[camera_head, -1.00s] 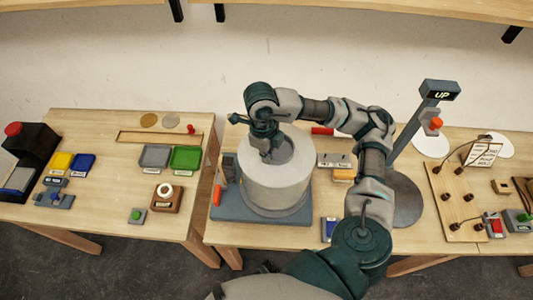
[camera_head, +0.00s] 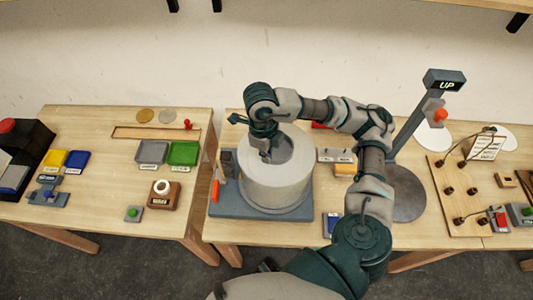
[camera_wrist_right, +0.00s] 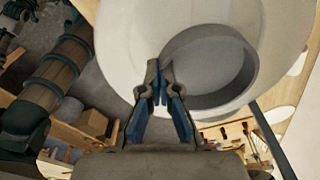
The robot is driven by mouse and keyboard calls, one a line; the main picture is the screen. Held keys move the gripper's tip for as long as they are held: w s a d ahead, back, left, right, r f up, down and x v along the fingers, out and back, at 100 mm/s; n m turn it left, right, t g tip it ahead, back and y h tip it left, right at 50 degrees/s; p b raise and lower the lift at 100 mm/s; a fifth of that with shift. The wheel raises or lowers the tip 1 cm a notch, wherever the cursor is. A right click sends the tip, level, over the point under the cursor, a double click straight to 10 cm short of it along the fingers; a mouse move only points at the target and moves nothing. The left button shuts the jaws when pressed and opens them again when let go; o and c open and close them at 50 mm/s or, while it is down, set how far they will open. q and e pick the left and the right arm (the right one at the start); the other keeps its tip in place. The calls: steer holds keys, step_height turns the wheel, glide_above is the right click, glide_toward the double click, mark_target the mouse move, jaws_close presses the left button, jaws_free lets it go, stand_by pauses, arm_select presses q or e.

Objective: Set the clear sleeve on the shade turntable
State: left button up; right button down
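A large pale, cloudy drum (camera_head: 274,187) stands upright over the blue-grey base (camera_head: 228,206) of the turntable. I take the drum for the sleeve, though it does not look fully clear. Its top has a round opening with a grey inner ring, which also shows in the right wrist view (camera_wrist_right: 238,62). My right gripper (camera_wrist_right: 160,72) reaches down to this ring from above. Its fingertips are close together at the ring's left edge and appear to pinch its thin wall. The drum hides most of the turntable, so any small gap beneath it is hidden. My left gripper is not in view.
An orange-handled tool (camera_head: 215,191) lies at the base's left edge. A lamp stand with an "UP" sign (camera_head: 444,83) and a wired board (camera_head: 463,205) are at right. The left table holds yellow, blue, grey and green trays (camera_head: 184,153). A gap separates the tables.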

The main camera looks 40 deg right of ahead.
steer(key=c, duration=1.8)
jaws_free()
steer(key=shift+c, duration=0.2)
steer(key=o, duration=0.6)
step_height(320, 180, up, 12)
steer(key=shift+w+a, duration=0.15)
steer(key=shift+w, duration=0.3)
steer(key=shift+f, duration=0.1)
